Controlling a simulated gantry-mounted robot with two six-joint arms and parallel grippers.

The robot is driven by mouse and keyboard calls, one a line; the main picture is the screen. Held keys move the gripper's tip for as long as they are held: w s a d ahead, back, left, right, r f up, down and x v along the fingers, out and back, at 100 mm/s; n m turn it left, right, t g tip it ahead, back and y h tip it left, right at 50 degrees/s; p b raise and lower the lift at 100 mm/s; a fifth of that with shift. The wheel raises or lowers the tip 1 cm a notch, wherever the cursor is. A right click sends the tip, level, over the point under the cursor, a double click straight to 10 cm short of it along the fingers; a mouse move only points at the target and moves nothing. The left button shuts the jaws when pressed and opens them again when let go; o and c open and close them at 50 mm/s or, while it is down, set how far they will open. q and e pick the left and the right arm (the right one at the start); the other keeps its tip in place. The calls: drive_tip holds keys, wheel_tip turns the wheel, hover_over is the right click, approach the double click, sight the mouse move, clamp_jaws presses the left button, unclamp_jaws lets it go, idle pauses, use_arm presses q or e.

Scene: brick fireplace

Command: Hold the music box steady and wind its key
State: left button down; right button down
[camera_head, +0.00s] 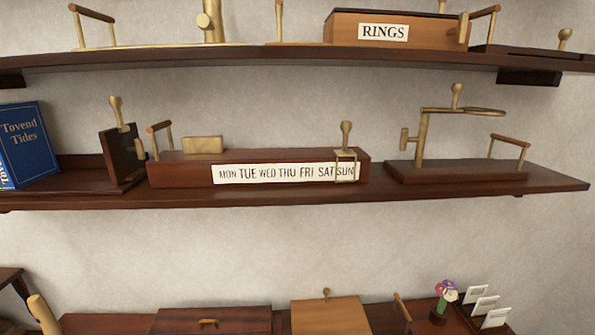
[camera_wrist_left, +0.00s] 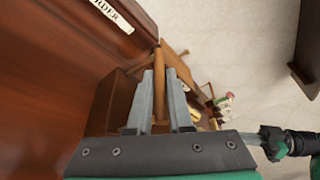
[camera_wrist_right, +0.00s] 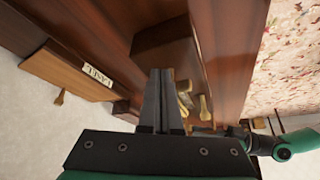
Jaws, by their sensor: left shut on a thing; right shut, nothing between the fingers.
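My left gripper (camera_wrist_left: 161,76) is shut on a slim brown wooden handle (camera_wrist_left: 172,58), which shows between its fingers in the left wrist view. I cannot tell for sure that this handle belongs to the music box. My right gripper (camera_wrist_right: 162,74) is shut and empty in the right wrist view. Beyond its fingertips, brass pieces (camera_wrist_right: 185,97) stand beside a dark wooden box (camera_wrist_right: 165,42); one has a rounded, knob-like end (camera_wrist_right: 205,108). I cannot tell whether one is the winding key. Neither gripper shows in the head view, and no music box is clearly identifiable there.
In the head view, the middle shelf (camera_head: 560,181) holds a weekday box (camera_head: 190,172), a blue book (camera_head: 25,140) and a brass stand (camera_head: 421,140). A RINGS box (camera_head: 345,30) is above. Below are a tan box (camera_head: 335,315), a small flower-like figure (camera_head: 441,297) and white cards (camera_head: 485,304).

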drive_tip(key=shift+a, duration=0.4)
idle(0.3)
drive_tip(key=shift+s, duration=0.15)
drive_tip(key=shift+s+a, duration=0.2)
drive_tip(key=shift+s, duration=0.5)
drive_tip(key=shift+s+a, duration=0.4)
drive_tip(key=shift+s, duration=0.15)
drive_tip(key=shift+s+a, duration=0.1)
drive_tip(key=shift+s, duration=0.1)
idle(0.4)
drive_tip(key=shift+s+d, duration=0.15)
drive_tip(key=shift+d, duration=0.15)
